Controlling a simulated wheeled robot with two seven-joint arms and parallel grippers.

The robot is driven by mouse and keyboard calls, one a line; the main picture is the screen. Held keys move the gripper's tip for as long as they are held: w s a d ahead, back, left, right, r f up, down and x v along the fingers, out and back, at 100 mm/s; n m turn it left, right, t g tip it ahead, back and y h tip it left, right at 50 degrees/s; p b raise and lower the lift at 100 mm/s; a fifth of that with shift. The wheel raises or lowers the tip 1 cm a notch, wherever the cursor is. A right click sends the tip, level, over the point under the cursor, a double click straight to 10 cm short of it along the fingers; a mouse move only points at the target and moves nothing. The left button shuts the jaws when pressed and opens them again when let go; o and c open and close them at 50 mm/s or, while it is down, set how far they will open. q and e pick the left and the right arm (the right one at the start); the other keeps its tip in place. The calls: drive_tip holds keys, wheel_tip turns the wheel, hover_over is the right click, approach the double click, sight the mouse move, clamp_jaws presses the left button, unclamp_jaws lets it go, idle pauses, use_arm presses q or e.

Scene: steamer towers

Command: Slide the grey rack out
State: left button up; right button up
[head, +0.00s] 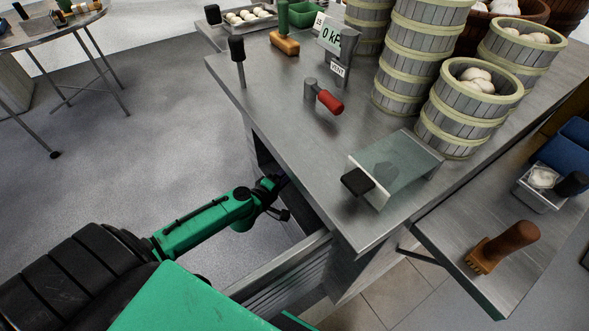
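A grey metal slatted piece (285,272), which looks like the side of the rack, sticks out under the front corner of the steel counter. How far the rack reaches inside is hidden by the countertop. My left arm comes in from the left, and my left gripper (278,184) is at the opening below the counter's edge. Its fingertips are dark and partly hidden there, so I cannot tell whether they touch the rack or are open or shut. My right gripper is not in view.
The steel counter (285,125) carries a red-handled lever (325,98), a glass plate with a black block (400,165), and stacked bamboo steamers (455,118). A lower side shelf (470,230) holds a wooden-handled brush (505,245).

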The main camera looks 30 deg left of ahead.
use_arm(q)
clamp_jaws()
drive_tip(key=shift+r, duration=0.1)
idle(1.2)
